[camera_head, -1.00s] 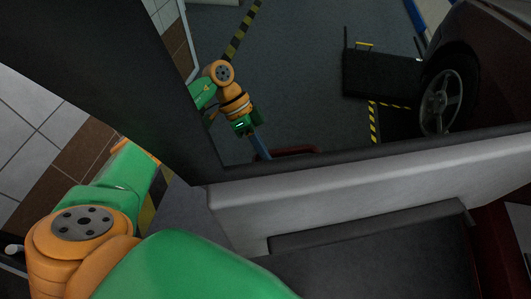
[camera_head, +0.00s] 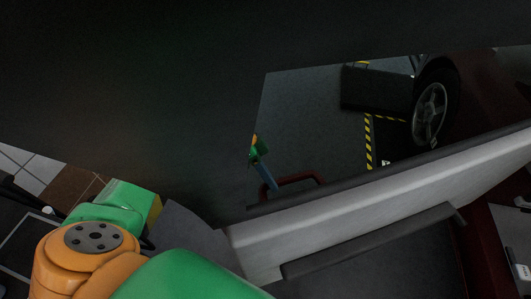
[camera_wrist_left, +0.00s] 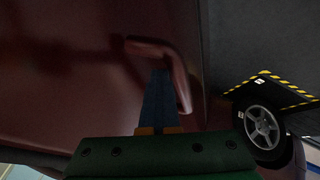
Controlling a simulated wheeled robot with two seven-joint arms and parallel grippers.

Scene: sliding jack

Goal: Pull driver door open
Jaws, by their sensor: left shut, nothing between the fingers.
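The driver door's inner side, a pale grey panel (camera_head: 330,225) with a dark frame around its window, fills much of the head view. The door stands open, with this side facing my head camera. Its dark red outer skin (camera_wrist_left: 70,70) fills the left of the wrist view. The red handle (camera_head: 295,180) shows through the window and close up in the wrist view (camera_wrist_left: 180,75). My left gripper (camera_head: 264,174) is shut and empty, its blue fingers (camera_wrist_left: 160,95) reaching into the handle's bend. I cannot tell whether they touch it. My right gripper is out of view.
A wheel (camera_head: 431,108) of a dark car shows through the window, beside a dark box (camera_head: 377,90) and yellow-black floor tape (camera_head: 369,140). The wheel and tape also show at right in the wrist view. Grey floor lies beyond the door.

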